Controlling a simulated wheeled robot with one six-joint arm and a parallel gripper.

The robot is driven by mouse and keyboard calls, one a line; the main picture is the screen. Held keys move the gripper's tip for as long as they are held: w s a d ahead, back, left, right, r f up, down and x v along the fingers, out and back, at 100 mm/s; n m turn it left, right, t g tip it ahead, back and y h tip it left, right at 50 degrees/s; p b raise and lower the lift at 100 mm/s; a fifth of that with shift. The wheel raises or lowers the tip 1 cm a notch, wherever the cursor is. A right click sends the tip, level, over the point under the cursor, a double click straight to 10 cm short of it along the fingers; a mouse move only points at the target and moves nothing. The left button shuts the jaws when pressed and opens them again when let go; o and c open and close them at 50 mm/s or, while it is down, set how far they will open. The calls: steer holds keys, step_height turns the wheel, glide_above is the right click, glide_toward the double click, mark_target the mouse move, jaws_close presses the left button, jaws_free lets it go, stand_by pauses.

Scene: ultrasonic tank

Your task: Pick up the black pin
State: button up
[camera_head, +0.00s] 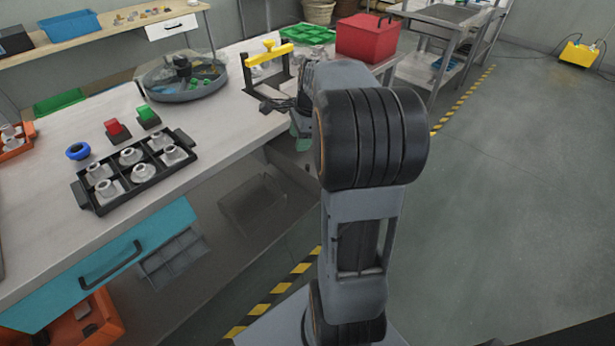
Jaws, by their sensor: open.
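I cannot make out a black pin for certain in this view; it may be too small or hidden behind my arm. My gripper (272,105) is small and partly hidden by my own arm. Its dark fingers are at the bench's right edge, just in front of a black frame (249,75) with a yellow handle (268,52). The gripper is open and I see nothing held in it. I cannot tell whether it touches the frame or the bench.
The pale workbench (60,200) bears a black tray (128,196) of grey-white parts, a red button block (117,130), a green one (148,116), a blue ring (77,151), a round grey basin (185,92) and a red box (366,40). Open floor (520,190) lies right.

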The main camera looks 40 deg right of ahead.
steer(key=w+d+f+m+b, duration=0.1)
steer(key=d+f+m, duration=0.4)
steer(key=d, duration=0.1)
steer(key=b, duration=0.1)
glide_above(308, 165)
steer(key=s, duration=0.1)
steer(key=shift+m+y, duration=0.3)
step_height(308, 165, down, 7)
steer(key=shift+r, duration=0.1)
steer(key=shift+d+b+x, duration=0.2)
steer(key=shift+b+x, duration=0.1)
steer(key=shift+x, duration=1.15)
steer(key=shift+d+b+x, duration=0.2)
steer(key=shift+b+x, duration=0.1)
steer(key=shift+x, duration=1.2)
jaws_close()
